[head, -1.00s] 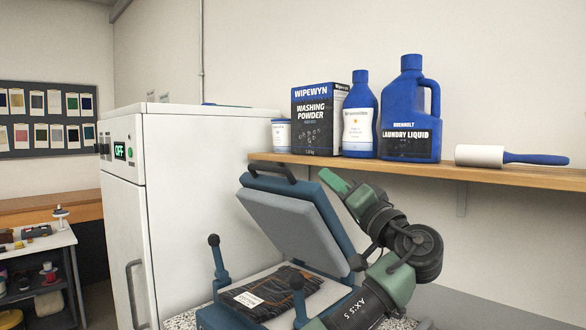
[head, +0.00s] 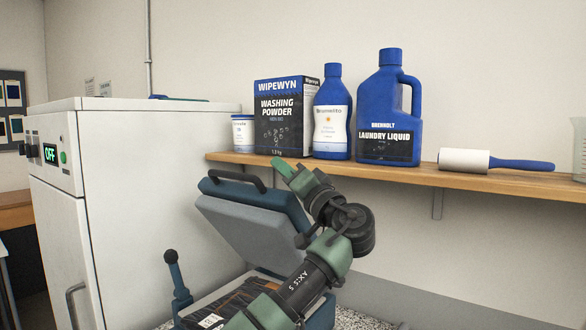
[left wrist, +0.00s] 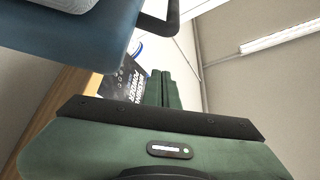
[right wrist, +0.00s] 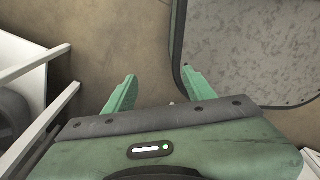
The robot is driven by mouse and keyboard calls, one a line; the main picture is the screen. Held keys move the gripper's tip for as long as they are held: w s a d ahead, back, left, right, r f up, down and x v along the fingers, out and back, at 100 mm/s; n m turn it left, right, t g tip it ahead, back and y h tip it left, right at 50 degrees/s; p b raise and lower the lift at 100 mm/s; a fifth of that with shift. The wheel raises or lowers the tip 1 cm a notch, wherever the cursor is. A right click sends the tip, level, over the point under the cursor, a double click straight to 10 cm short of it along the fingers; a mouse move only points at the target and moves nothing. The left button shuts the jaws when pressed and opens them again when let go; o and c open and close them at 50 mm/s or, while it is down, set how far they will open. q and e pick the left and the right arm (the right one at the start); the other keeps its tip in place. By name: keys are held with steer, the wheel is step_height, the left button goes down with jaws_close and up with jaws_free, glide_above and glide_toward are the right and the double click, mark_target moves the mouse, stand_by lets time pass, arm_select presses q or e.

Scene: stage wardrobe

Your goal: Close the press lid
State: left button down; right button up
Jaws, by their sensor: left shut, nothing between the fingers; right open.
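The blue press lid (head: 270,192) stands raised and tilted in the head view, its grey padded underside (head: 250,225) facing forward. A dark handle (head: 232,177) runs along its upper edge. My left gripper (head: 284,167) is shut and empty, close beside the lid's upper right edge. In the left wrist view, the shut fingers (left wrist: 164,90) are apart from the lid (left wrist: 70,30) and its handle (left wrist: 162,22). My right gripper (right wrist: 155,88) is open and empty in the right wrist view.
A wooden shelf (head: 420,178) behind my left gripper holds a washing powder box (head: 282,118), bottles, a tub and a lint roller (head: 464,161). A white cabinet (head: 150,150) stands left of the press. A speckled surface (right wrist: 250,45) shows beside my right gripper.

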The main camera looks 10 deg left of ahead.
mark_target(269, 199)
arm_select(q)
steer(key=shift+p+x, duration=0.35)
steer(key=shift+x, duration=0.8)
steer(key=shift+s+a+f, duration=0.3)
steer(key=shift+s+f, duration=0.2)
steer(key=shift+f, duration=0.15)
steer(key=shift+s+a+f+p, duration=0.25)
steer(key=shift+s+f+p, duration=0.2)
steer(key=shift+f+p, duration=0.1)
steer(key=shift+s+a+f, duration=0.2)
steer(key=shift+f, duration=0.15)
arm_select(e)
steer(key=r, duration=0.1)
steer(key=w+a+r, duration=0.1)
steer(key=shift+w+a+r, duration=0.2)
steer(key=shift+a+r, duration=0.1)
steer(key=shift+r, duration=0.05)
arm_select(q)
steer(key=shift+d, duration=0.1)
arm_select(e)
steer(key=shift+d, duration=0.25)
